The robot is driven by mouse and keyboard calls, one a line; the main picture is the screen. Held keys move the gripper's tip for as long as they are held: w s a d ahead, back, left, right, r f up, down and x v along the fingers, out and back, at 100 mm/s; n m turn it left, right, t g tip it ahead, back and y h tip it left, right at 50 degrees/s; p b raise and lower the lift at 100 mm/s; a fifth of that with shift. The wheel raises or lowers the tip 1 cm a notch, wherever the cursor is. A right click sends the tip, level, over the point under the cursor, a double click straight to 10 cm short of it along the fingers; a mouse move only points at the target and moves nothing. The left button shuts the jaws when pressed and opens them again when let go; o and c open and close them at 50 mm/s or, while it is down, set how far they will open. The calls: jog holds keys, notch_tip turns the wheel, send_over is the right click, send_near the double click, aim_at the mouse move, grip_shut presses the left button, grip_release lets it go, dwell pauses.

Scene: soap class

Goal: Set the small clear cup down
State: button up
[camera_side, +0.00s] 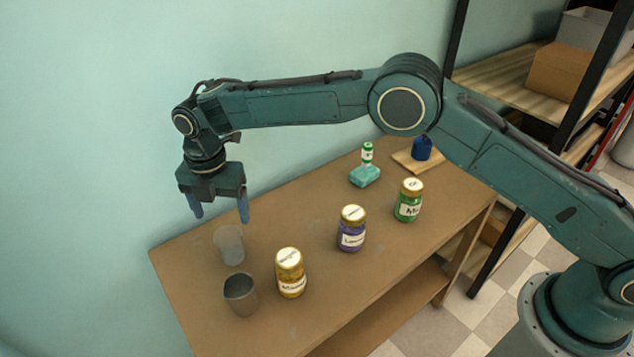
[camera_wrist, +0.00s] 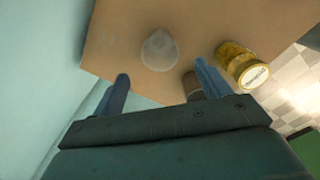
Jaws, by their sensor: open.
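The small clear cup (camera_side: 229,246) stands upright on the table near its far left end in the side view. It also shows in the wrist view (camera_wrist: 159,50), beyond the fingertips and roughly between them. My gripper (camera_side: 219,212) points down above the cup, with its two blue fingers spread apart and nothing between them. In the wrist view my gripper (camera_wrist: 160,72) is also open and empty. The fingers look apart from the cup.
A grey metal cup (camera_side: 240,295) and a yellow jar (camera_side: 290,273) stand close in front of the clear cup. The wall (camera_side: 90,150) is close behind the table (camera_side: 340,300).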

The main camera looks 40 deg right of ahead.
jog(key=shift+r, duration=1.8)
jog(key=s+d+r+m+t, duration=0.1)
jog(key=s+d+r+m, duration=0.55)
jog(key=d+r, duration=0.4)
jog(key=s+d+r+m+t, duration=0.2)
jog(key=s+d+r+m, duration=0.4)
jog(key=d+r, duration=0.45)
jog(key=s+d+f+m+t, duration=0.1)
jog(key=s+d+m, duration=0.3)
jog(key=s, duration=0.4)
jog(key=s+d+f+m, duration=0.1)
jog(key=s+d+m, duration=0.3)
jog(key=s, duration=0.3)
jog(key=s+d+f+m+t, duration=0.1)
jog(key=s+d+m, duration=0.3)
jog(key=s+m, duration=0.2)
jog(key=s, duration=0.2)
jog(key=shift+s+f+t, duration=0.3)
jog(key=shift+s, duration=0.05)
